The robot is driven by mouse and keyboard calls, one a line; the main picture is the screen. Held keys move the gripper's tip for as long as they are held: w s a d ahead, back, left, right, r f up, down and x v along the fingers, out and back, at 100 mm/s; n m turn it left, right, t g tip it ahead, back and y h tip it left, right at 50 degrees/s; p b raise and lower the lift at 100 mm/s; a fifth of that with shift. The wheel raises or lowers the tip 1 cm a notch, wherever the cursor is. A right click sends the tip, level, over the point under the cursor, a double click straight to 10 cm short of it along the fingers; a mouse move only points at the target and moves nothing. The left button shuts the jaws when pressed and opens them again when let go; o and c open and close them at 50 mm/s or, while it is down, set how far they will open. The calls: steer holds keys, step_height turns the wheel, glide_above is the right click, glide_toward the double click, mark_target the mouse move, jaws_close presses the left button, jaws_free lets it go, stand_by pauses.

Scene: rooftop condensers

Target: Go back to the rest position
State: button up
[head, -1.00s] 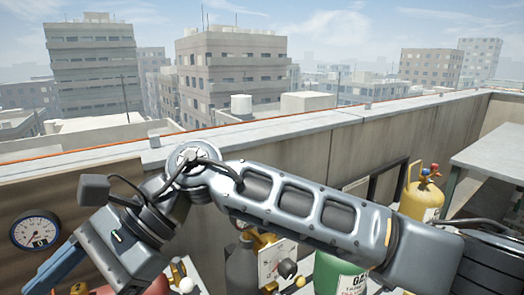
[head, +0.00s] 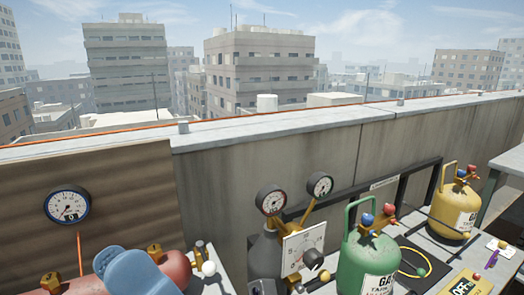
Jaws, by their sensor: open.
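My gripper and arm do not show clearly in the head view. A rounded blue shape (head: 130,272) stands at the bottom edge, in front of a copper-red tank (head: 176,268). I cannot tell whether it is a part of the place or of my gripper. No thing is seen held.
A round gauge (head: 67,205) hangs on the left panel. Two dial gauges (head: 272,201) (head: 320,186) rise by a grey cylinder (head: 265,256). A green gas cylinder (head: 365,262) and a yellow one (head: 455,208) stand to the right. A parapet (head: 290,165) runs behind.

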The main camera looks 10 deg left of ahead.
steer(key=s+d+f+m+t+h+b, duration=0.1)
steer(key=s+d+f+m+t+h, duration=0.1)
steer(key=d+f+m+t+h, duration=1.15)
steer(key=s+d+f+m+t+h+b, duration=0.1)
steer(key=s+d+f+m+t+h, duration=0.35)
steer(key=m+h, duration=0.95)
steer(key=s+d+f+m+g+b, duration=0.1)
steer(key=s+d+f+m+g, duration=0.3)
steer(key=s+d, duration=0.3)
steer(key=s+d+f+m+g+h+b, duration=0.1)
steer(key=s+d+f+m+g, duration=0.2)
steer(key=s+d+f+m, duration=0.2)
steer(key=s+d+m, duration=0.2)
steer(key=d, duration=0.1)
steer(key=shift+d+f+g, duration=0.25)
steer(key=shift+d+g, duration=0.05)
steer(key=shift+g, duration=0.1)
steer(key=shift+s+m, duration=0.1)
steer(key=shift+m, duration=0.15)
steer(key=shift+c, duration=0.2)
